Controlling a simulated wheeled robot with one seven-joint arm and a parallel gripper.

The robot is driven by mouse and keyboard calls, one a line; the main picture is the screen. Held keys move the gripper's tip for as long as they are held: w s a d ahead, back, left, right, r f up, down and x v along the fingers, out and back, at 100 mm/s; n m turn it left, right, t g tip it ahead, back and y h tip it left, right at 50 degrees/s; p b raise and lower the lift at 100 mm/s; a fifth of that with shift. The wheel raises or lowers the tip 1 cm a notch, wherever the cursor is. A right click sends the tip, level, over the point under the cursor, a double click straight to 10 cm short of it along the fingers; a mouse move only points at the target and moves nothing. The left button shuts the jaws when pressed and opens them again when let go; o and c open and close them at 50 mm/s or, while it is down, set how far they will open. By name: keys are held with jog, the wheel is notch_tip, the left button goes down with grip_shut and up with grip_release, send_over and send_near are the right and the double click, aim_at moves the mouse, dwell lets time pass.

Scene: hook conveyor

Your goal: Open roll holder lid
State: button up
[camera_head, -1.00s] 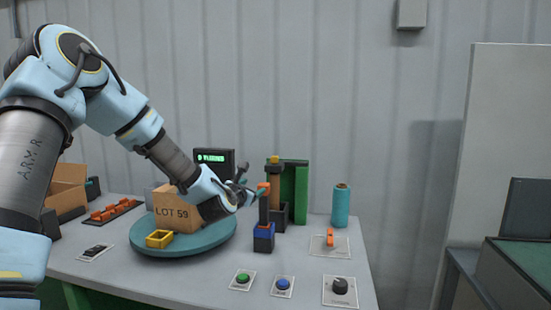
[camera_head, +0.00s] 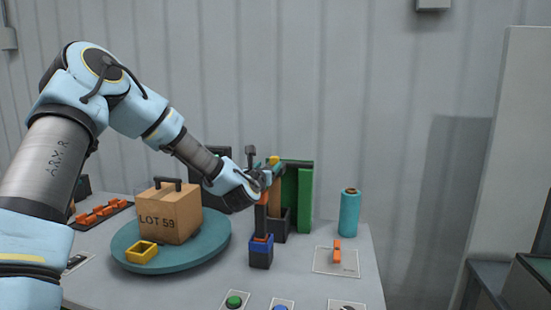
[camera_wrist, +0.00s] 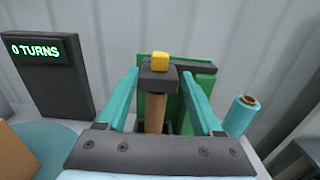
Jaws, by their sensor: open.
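The roll holder has a green upright panel (camera_head: 305,190), a dark block like a lid with a yellow knob (camera_wrist: 160,61), and a brown core below it. In the wrist view the dark lid block (camera_wrist: 158,77) lies between the two teal fingers of my gripper (camera_wrist: 160,73). My gripper is open, one finger left and one right of the lid. I cannot tell whether they touch it. In the head view my gripper (camera_head: 271,170) is at the holder's top and partly hides the lid. The lid looks closed over the brown core (camera_wrist: 155,112).
A carton marked LOT 59 (camera_head: 170,212) and a yellow frame (camera_head: 141,251) stand on a teal turntable (camera_head: 190,257). A blue-black post (camera_head: 261,250) stands in front of the holder. A teal roll (camera_head: 349,212) and an orange lever (camera_head: 337,252) are at right. The display (camera_wrist: 40,48) reads 0 TURNS.

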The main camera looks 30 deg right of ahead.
aim_at(274, 160)
jog(key=p+x, duration=0.4)
jog(key=x, duration=0.5)
jog(key=shift+w+d, duration=0.2)
grip_shut()
dwell(1.1)
